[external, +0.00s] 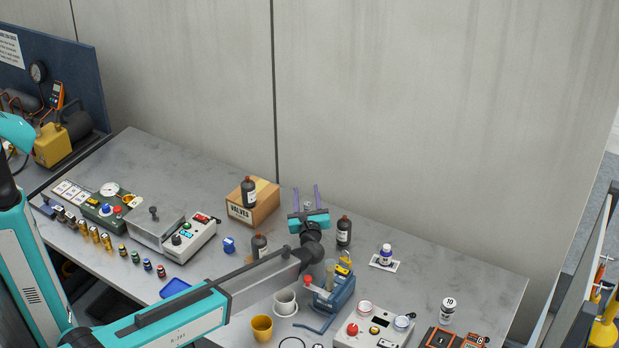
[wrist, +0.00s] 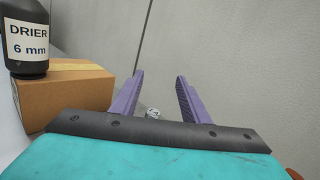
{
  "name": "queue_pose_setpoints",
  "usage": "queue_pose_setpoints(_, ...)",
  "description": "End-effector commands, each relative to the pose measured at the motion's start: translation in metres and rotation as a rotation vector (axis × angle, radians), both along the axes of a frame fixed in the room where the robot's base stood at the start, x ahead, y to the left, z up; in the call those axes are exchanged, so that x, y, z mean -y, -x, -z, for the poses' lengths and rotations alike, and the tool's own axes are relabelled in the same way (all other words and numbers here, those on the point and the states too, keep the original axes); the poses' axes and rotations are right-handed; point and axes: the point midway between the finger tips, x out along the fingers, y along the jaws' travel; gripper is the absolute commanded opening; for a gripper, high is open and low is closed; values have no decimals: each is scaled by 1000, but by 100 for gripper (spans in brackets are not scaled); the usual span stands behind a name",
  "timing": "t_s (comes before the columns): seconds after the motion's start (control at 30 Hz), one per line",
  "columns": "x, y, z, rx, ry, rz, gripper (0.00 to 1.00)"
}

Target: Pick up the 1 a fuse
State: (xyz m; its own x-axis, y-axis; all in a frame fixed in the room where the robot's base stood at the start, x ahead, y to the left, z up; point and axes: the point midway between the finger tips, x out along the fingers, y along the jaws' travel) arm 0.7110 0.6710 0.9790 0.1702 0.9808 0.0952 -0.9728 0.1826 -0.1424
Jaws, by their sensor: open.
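My gripper (external: 307,188) is open and empty above the back of the bench, just right of the wooden VALVES box (external: 240,213). In the wrist view the two purple fingers of my gripper (wrist: 160,76) stand apart. A small whitish piece with a dark marking (wrist: 153,113) shows low between them, beyond the dark gripper edge. It may be the 1 A fuse, but it is too small to read surely.
A dark DRIER 6 mm bottle (wrist: 27,38) stands on the box (wrist: 70,92), left of my fingers. Another dark bottle (external: 343,232) stands right of my gripper. A blue tool (external: 334,296) is in front. The wall (external: 400,120) is close behind. Bare bench (external: 480,285) lies right.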

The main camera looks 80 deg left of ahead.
Motion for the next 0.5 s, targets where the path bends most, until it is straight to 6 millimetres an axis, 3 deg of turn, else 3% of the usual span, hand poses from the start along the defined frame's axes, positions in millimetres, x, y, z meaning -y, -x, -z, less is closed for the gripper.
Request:
queue_pose_setpoints(0.1,-2,-3,31,-96,41,19,42)
queue_pose_setpoints(0.2,-1,-4,46,-141,59,32,42)
queue_pose_setpoints(0.5,-1,-4,54,-161,67,37,42)
